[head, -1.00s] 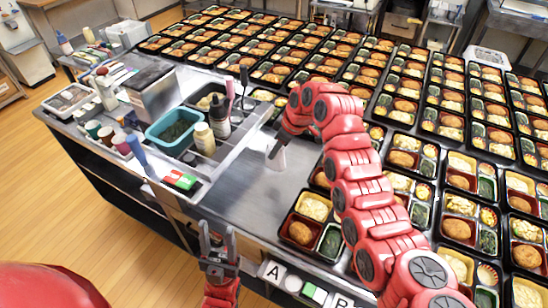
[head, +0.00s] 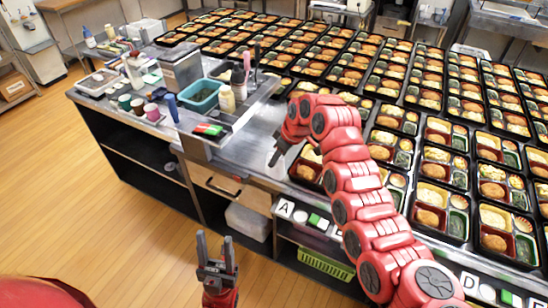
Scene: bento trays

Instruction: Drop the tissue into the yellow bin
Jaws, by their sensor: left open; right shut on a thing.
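My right gripper (head: 273,160) points down over the bare steel counter (head: 243,152). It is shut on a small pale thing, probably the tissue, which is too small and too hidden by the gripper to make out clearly. My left gripper (head: 215,246) is open and empty, fingers pointing up, in front of the counter over the wooden floor. I see no plainly yellow bin; a yellow-green slatted basket (head: 325,263) sits on a low shelf under the counter.
Several filled bento trays (head: 432,195) cover the counter at the right and back. A teal tub (head: 201,98), bottles (head: 227,101) and cups (head: 152,112) stand at the left. A drawer (head: 228,187) and white box (head: 248,222) are below. The left floor is clear.

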